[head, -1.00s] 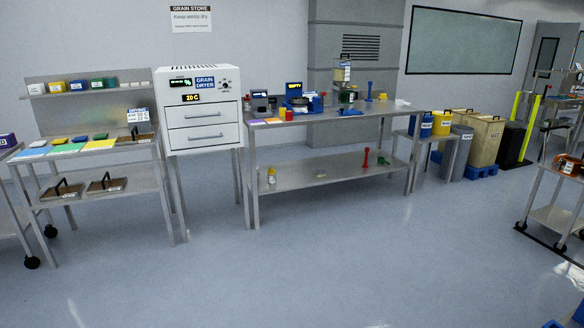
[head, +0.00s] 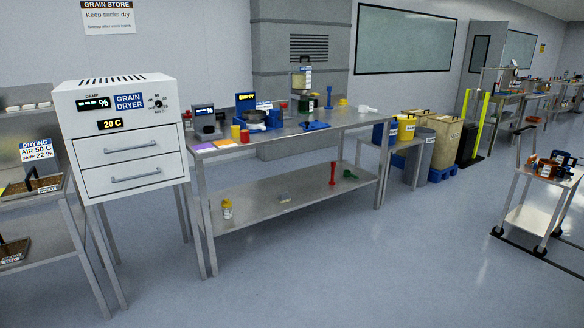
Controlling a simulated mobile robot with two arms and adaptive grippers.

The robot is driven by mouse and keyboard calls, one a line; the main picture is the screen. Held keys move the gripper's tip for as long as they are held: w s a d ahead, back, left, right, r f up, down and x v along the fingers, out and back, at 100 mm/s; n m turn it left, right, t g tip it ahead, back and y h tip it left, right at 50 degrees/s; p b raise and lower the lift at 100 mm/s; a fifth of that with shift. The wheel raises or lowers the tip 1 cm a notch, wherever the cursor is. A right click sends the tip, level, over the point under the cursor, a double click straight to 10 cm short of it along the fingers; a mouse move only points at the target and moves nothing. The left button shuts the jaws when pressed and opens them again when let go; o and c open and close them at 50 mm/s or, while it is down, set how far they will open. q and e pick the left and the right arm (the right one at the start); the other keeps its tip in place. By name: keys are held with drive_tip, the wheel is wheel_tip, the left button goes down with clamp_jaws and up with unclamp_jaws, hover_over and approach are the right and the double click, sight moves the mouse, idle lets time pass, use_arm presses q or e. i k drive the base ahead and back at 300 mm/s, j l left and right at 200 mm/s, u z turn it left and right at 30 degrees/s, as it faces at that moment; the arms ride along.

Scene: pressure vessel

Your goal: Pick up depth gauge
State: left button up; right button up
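I cannot make out a depth gauge for certain; the small items are too small to tell apart. A steel workbench (head: 240,155) stands in the middle of the head view. On its top are a blue tray-like block (head: 262,119), a red cup (head: 245,136), a yellow cup (head: 235,131), a blue flat item (head: 315,126) and a yellow upright item (head: 343,102). On its lower shelf are a red upright tool (head: 333,172), a green scoop-like item (head: 349,174), a small grey block (head: 284,198) and a yellow-white bottle (head: 227,208). Neither gripper is in view.
A white grain dryer (head: 124,130) stands left of the workbench, beside a rack (head: 60,215). Bins and sacks (head: 447,140) stand behind its right end. A wheeled trolley (head: 528,218) is at the right. The floor (head: 380,265) in front is clear.

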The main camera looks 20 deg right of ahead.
sight(530, 162)
drive_tip(key=i+l+z, duration=0.2)
drive_tip(key=z, duration=0.3)
drive_tip(key=i+z, duration=0.8)
drive_tip(key=z, duration=0.2)
drive_tip(key=i+j+z, duration=0.15)
drive_tip(key=i+z, duration=0.2)
drive_tip(key=z, duration=0.15)
drive_tip(key=i+z, duration=0.45)
drive_tip(key=i, duration=1.45)
drive_tip(key=i+u, duration=0.15)
drive_tip(key=i, duration=0.85)
drive_tip(key=i+l+u, duration=0.15)
drive_tip(key=i, duration=0.85)
